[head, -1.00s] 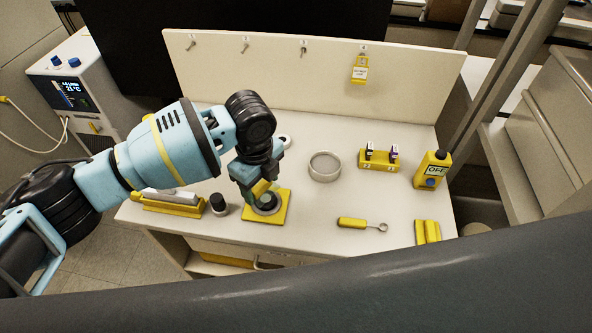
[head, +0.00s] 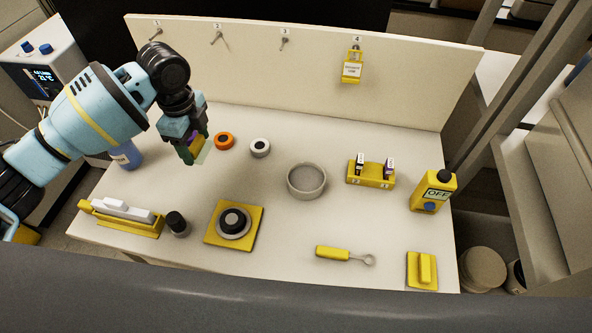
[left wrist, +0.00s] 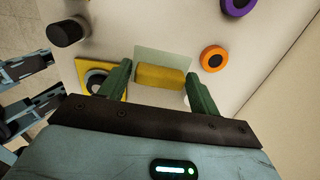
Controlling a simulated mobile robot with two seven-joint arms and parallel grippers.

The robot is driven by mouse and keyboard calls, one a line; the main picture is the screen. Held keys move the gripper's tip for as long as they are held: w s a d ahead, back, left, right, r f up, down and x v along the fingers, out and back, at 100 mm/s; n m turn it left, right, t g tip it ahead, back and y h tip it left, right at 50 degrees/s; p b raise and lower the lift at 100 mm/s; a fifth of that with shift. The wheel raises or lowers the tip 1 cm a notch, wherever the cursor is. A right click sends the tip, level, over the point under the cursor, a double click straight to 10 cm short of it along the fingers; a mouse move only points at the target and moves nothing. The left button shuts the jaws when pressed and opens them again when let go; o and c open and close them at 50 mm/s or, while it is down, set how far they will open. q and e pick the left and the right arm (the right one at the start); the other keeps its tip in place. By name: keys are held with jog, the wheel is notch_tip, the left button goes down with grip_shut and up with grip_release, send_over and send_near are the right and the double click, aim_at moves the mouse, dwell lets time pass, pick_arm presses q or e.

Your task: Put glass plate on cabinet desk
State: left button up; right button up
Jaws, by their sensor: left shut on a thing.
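The glass plate (left wrist: 163,60) is a thin, pale green, see-through sheet with a yellow block (left wrist: 160,77) at its near edge. My left gripper (left wrist: 160,82) is shut on the glass plate at this block. In the head view, the left gripper (head: 192,150) is over the back left of the white cabinet desk (head: 275,240), and a pale bit of the plate (head: 203,154) shows below its fingers. I cannot tell whether the plate touches the desk.
An orange ring (head: 224,141) and a white ring (head: 260,147) lie right of the gripper; a purple ring (left wrist: 238,4) is nearby. A yellow square base (head: 246,239) with a dark knob, a black-capped jar (head: 177,223) and a round dish (head: 306,180) stand on the desk. The front middle is clear.

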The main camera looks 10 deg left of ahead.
aim_at(206, 171)
pick_arm(q)
jog(key=shift+w+a+r, duration=0.15)
jog(key=shift+w+a, duration=0.35)
jog(key=shift+w, duration=0.15)
jog(key=shift+r, duration=0.15)
jog(key=shift+a, duration=0.1)
jog(key=shift+f+b, duration=0.45)
jog(key=shift+f, duration=4.6)
jog(key=shift+f, duration=0.1)
jog(key=o, duration=1.4)
jog(key=shift+c, duration=0.2)
